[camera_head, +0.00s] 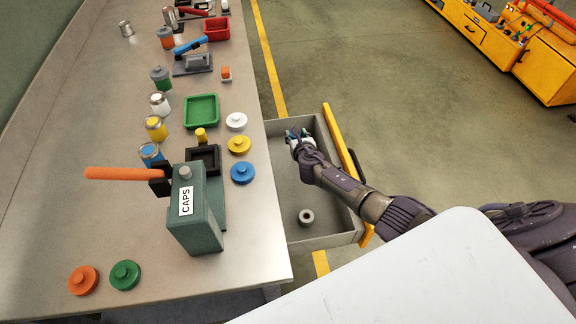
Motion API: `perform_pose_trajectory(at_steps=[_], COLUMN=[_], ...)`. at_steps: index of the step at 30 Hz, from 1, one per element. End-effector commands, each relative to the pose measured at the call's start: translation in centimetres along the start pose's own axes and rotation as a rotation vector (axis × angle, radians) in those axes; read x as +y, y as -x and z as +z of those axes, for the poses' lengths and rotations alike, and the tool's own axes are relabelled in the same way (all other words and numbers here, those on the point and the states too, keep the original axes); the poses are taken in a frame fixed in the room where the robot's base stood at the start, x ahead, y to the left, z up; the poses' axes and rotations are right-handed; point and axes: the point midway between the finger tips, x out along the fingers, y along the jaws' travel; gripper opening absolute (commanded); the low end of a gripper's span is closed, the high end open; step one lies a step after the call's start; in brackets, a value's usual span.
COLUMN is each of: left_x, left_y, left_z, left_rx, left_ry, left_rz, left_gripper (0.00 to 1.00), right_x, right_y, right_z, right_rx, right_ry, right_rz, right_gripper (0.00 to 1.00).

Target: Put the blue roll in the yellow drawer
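The yellow drawer stands open at the right side of the bench, with a yellow front (331,128) and a grey inside (325,206). My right gripper (295,137) is over the far part of the drawer, its arm reaching in from the right across the yellow front. Small white and teal-blue patches show at its fingertips; I cannot tell whether they are the blue roll held there, nor whether the fingers are open or shut. A small grey roll (306,217) with a dark reddish hole lies on the drawer floor at the near end. My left gripper is not in view.
The bench holds a green capping press (194,222) with an orange lever, a green tray (202,112), a blue cap (242,173), a yellow cap (239,144) and several cans. Open floor lies right of the drawer. Yellow cabinets (491,41) stand far right.

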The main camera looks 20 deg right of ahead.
Motion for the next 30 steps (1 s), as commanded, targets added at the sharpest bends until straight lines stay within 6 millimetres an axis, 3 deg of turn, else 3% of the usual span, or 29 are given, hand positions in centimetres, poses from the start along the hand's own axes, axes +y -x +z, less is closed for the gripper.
perform_pose_trajectory(at_steps=[1,8,13,27,28,30], left_x=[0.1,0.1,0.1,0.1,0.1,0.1], left_y=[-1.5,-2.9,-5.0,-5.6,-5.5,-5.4], left_z=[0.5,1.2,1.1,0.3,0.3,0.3], left_rx=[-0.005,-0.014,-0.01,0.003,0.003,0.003], left_ry=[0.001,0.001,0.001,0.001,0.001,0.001], left_rz=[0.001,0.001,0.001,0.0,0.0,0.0], left_gripper=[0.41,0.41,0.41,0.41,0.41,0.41], right_x=[0.1,0.0,0.0,0.0,0.0,0.0], right_y=[-0.7,-1.5,-2.5,-2.9,-2.8,-2.8], right_z=[-1.7,-3.7,-6.2,-7.0,-6.8,-6.8], right_rx=[0.001,-0.001,0.0,-0.001,-0.001,-0.001], right_ry=[-0.001,0.0,0.001,0.0,0.0,0.0], right_rz=[0.0,0.0,0.001,0.001,0.001,0.001], right_gripper=[0.11,0.11,0.11,0.11,0.47,0.58])
